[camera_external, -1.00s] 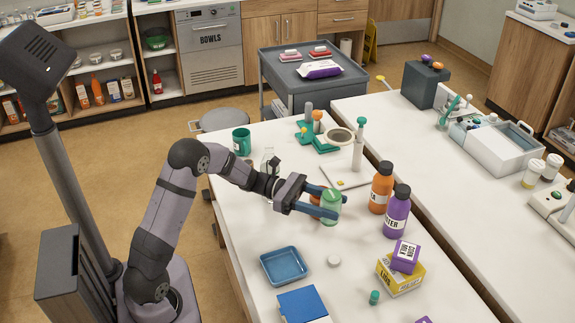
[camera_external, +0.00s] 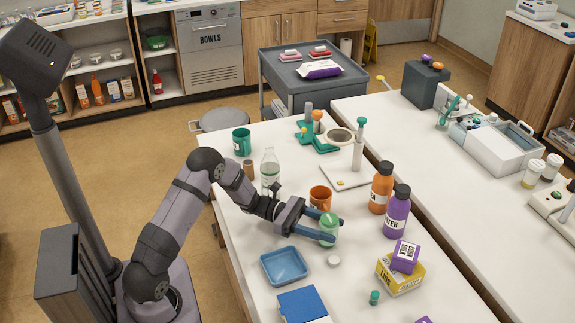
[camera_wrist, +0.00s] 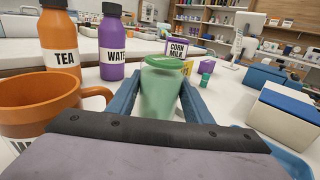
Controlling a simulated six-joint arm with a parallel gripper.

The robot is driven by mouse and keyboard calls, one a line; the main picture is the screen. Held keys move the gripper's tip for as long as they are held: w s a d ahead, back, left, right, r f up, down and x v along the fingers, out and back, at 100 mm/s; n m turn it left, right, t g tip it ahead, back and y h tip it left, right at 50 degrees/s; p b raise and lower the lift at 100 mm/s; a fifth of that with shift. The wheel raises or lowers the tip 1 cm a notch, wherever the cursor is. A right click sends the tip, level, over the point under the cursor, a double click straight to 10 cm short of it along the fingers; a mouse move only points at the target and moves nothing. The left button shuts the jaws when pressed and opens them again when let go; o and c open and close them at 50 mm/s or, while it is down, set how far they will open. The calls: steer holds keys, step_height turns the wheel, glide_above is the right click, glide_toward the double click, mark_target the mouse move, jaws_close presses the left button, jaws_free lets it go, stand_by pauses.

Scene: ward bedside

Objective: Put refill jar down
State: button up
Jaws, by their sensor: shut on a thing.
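In the wrist view the jar (camera_wrist: 160,90) stands upright between the fingers (camera_wrist: 160,100). It is low over the white table (camera_external: 265,213), right of the orange mug; I cannot tell whether its base touches the surface.
The orange mug (camera_external: 320,196) stands close behind my gripper. An orange TEA bottle (camera_external: 381,188) and a purple WATER bottle (camera_external: 397,212) stand to the right. A blue tray (camera_external: 284,266) and a small white lid (camera_external: 334,261) lie in front. The table between jar and boxes is clear.

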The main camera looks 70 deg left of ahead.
steer(key=shift+f, duration=0.4)
steer(key=shift+f, duration=0.15)
steer(key=o, duration=1)
steer(key=shift+r, duration=0.25)
steer(key=shift+s+a+f, duration=0.2)
steer(key=shift+s+a, duration=0.05)
steer(key=shift+a, duration=0.05)
steer(key=shift+o, duration=0.2)
steer(key=b+v, duration=0.2)
steer(key=v, duration=0.9)
steer(key=shift+s+r, duration=0.1)
steer(key=shift+s, duration=0.05)
